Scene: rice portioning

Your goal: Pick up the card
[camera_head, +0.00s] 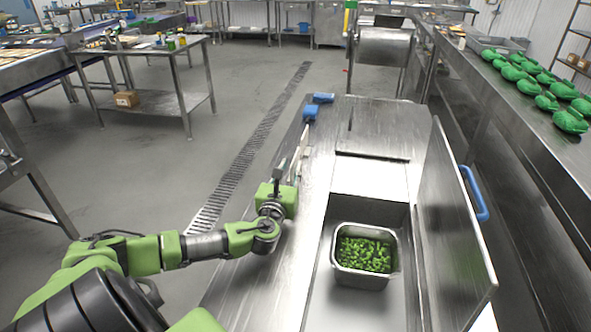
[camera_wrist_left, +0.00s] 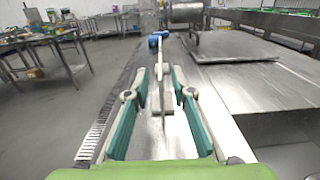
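The fingers are spread, with a visible gap on both sides of the card. Its lower end and what supports it are hard to make out. My right gripper is not in view.
Blue items (camera_head: 311,113) lie beyond the card at the counter's far left edge. A steel pan (camera_head: 337,265) of green food sits in a recess to the right, beside a raised steel lid with a blue handle (camera_head: 474,193). Green items (camera_head: 570,121) line the right shelf.

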